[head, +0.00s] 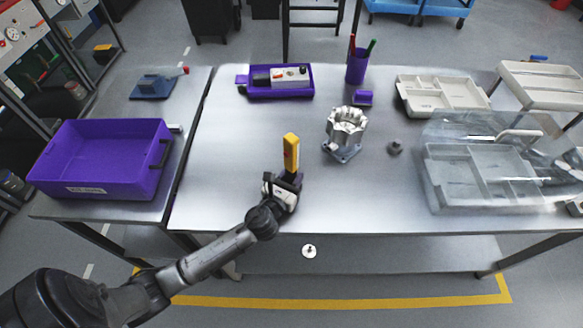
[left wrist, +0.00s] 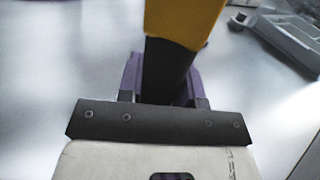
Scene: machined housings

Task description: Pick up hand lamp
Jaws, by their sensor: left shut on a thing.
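The hand lamp (head: 291,150) is a slim yellow bar with a dark lower part, standing upright over the front middle of the table in the head view. My left gripper (head: 288,180) is shut on its dark lower part. In the left wrist view the lamp (left wrist: 182,22) rises between the purple-edged fingers of the left gripper (left wrist: 165,82), its yellow part cut off by the top edge. The lamp's lower end is hidden by the gripper, so I cannot tell whether it touches the table. My right gripper is not in view.
A purple tray (head: 280,94) and purple pen cup (head: 357,67) are at the back. A purple bin (head: 100,190) is left; grey trays (head: 480,205) are right. The table's left-middle is clear.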

